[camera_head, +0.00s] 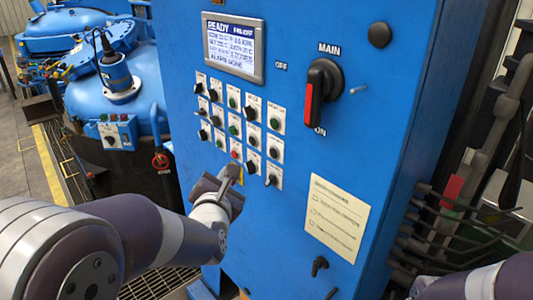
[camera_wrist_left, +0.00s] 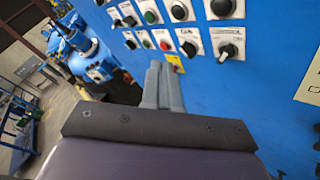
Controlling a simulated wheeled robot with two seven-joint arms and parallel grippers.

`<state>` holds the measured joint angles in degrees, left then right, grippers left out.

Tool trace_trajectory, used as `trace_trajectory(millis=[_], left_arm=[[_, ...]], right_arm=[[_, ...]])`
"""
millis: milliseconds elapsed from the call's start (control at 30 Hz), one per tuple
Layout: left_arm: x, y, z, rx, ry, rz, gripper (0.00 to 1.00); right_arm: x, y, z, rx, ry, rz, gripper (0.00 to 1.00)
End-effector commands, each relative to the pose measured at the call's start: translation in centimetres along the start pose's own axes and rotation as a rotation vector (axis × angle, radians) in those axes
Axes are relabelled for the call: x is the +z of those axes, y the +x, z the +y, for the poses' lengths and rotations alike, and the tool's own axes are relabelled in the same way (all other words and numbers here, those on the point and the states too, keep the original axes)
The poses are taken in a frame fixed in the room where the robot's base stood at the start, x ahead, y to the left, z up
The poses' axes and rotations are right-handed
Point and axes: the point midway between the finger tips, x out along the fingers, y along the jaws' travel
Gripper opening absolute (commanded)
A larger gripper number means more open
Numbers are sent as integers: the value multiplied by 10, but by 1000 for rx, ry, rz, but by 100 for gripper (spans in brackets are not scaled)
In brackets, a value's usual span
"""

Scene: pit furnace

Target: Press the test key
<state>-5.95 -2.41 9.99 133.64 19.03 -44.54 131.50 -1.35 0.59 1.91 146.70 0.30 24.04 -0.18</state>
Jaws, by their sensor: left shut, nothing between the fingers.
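The blue control panel carries a block of small keys and knobs (camera_head: 233,112) on white label plates. The labels are too small to read, so I cannot tell which is the test key. My left gripper (camera_head: 229,180) is shut and empty at the lower edge of this block. In the left wrist view its fingertips (camera_wrist_left: 159,68) lie together just below a red button (camera_wrist_left: 165,45), beside a yellow label (camera_wrist_left: 176,63). I cannot tell whether they touch the panel. The red button also shows in the head view (camera_head: 235,155). My right gripper is out of view.
A lit display (camera_head: 233,46) reading READY sits above the keys. A large black and red MAIN switch (camera_head: 321,93) is to the right, with a paper sheet (camera_head: 337,216) below. Blue furnace vessels (camera_head: 115,80) stand at left; dark rods (camera_head: 445,235) stick out at right.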

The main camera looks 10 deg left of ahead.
Motion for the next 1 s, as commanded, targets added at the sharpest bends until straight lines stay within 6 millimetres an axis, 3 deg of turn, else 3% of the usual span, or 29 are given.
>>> trace_trajectory(millis=[367, 733, 1000], left_arm=[[5, 5, -3, -5, 4, 1, 0], [33, 41, -30, -8, 6, 2, 0], [42, 59, -44, -4, 5, 1, 0]], right_arm=[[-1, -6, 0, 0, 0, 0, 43], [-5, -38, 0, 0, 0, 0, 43], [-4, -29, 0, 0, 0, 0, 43]])
